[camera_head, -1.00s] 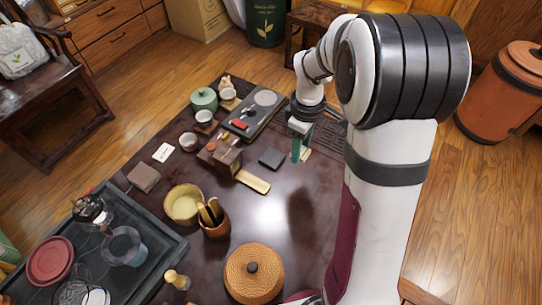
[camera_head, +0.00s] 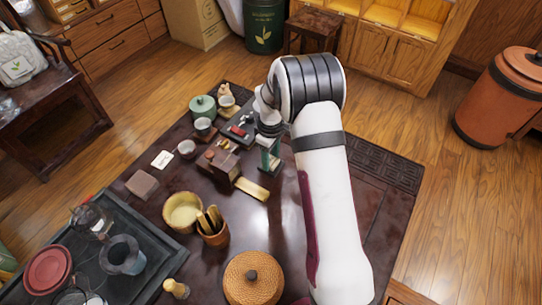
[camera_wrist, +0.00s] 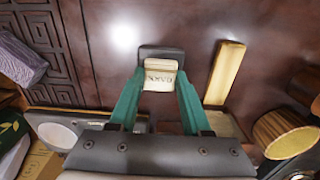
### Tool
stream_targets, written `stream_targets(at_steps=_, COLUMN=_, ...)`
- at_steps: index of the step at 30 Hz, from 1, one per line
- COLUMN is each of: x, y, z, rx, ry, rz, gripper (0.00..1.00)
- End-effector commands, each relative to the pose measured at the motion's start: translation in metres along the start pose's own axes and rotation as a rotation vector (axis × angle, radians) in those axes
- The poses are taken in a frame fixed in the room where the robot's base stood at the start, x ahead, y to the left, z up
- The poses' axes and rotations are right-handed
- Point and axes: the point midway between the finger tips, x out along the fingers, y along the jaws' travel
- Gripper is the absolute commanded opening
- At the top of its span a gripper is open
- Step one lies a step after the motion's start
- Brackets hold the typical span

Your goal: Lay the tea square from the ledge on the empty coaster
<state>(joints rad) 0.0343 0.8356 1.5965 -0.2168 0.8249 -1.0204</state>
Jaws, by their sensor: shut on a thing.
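My gripper (camera_wrist: 160,80) has two green fingers shut on a small cream tea square (camera_wrist: 160,82) with dark marks on its face. The dark square coaster (camera_wrist: 161,53) lies flat on the table just beyond it in the wrist view. The tea square covers part of the coaster's near edge there; I cannot tell whether they touch. No other thing shows on the visible part of the coaster. In the head view, my gripper (camera_head: 269,160) points down over the table, and the coaster is mostly hidden behind it.
A pale wooden strip (camera_head: 252,189) lies close to my gripper, also right of it in the wrist view (camera_wrist: 225,72). A dark wooden box (camera_head: 217,160) stands to the left. The table's right part is clear.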

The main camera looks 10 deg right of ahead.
Motion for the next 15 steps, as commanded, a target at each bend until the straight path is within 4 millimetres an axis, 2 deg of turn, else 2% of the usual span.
stream_targets(at_steps=7, x=0.003, y=0.0, z=0.0002, rx=0.0, ry=0.0, rz=0.0, gripper=0.0)
stream_targets(at_steps=8, x=0.0027, y=0.0001, z=0.0002, rx=0.0, ry=0.0, rz=0.0, gripper=0.54)
stream_targets(at_steps=12, x=0.0024, y=0.0001, z=0.0002, rx=0.0, ry=0.0, rz=0.0, gripper=0.78)
stream_targets(at_steps=15, x=0.0023, y=0.0001, z=0.0002, rx=0.0, ry=0.0, rz=0.0, gripper=0.78)
